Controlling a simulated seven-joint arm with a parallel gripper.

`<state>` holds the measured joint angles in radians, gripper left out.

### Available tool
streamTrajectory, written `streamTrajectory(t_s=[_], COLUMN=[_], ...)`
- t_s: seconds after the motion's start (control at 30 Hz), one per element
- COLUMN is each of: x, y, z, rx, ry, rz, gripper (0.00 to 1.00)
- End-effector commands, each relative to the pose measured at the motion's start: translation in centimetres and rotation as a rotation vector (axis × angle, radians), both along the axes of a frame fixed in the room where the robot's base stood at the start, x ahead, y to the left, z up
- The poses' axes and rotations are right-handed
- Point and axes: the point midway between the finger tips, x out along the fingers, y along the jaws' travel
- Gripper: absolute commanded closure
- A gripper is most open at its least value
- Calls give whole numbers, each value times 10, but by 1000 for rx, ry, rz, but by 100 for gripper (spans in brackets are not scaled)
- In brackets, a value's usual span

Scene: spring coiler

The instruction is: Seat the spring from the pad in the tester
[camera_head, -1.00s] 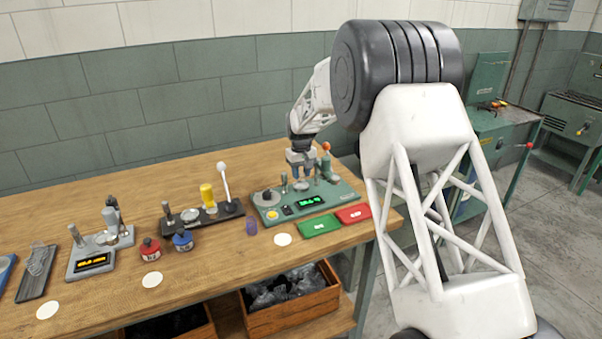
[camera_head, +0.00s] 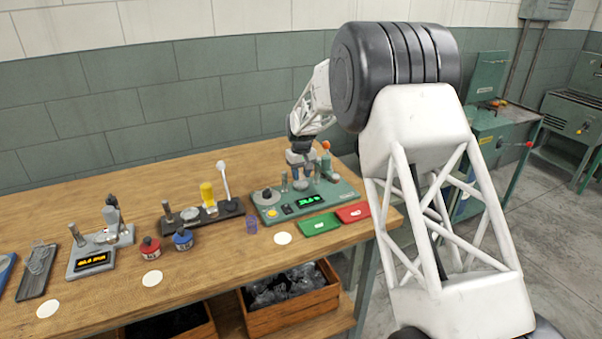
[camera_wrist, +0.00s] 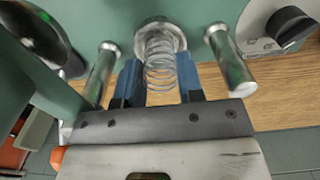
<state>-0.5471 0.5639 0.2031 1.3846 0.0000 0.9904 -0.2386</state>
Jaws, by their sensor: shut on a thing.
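In the wrist view the silver coil spring (camera_wrist: 160,68) is between the blue fingertips of my gripper (camera_wrist: 162,86), which are shut on it. The spring's far end is at a round metal seat (camera_wrist: 160,38); I cannot tell whether it bears on it. Two metal posts (camera_wrist: 101,72) stand either side of it. In the head view my gripper (camera_head: 300,166) is over the green tester (camera_head: 335,191), between its posts. The spring is too small to make out there. The tester's display (camera_head: 310,200) shows green digits.
A green tray (camera_head: 319,224) and a red tray (camera_head: 353,213) lie in front of the tester. A purple cup (camera_head: 251,225) and a white round pad (camera_head: 283,239) are to the left.

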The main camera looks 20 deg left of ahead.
Motion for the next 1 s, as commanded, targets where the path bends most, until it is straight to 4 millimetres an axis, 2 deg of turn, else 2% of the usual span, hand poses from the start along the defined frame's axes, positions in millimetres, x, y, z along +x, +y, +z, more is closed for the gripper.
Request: streamTrajectory(t_s=[0.67, 0.7, 0.87, 1.0], x=[0, 0, 0, 0], y=[0, 0, 0, 0], z=[-3, -3, -3, -3], rx=[0, 0, 0, 0], ry=[0, 0, 0, 0], rz=[0, 0, 0, 0], gripper=[79, 61, 36, 36])
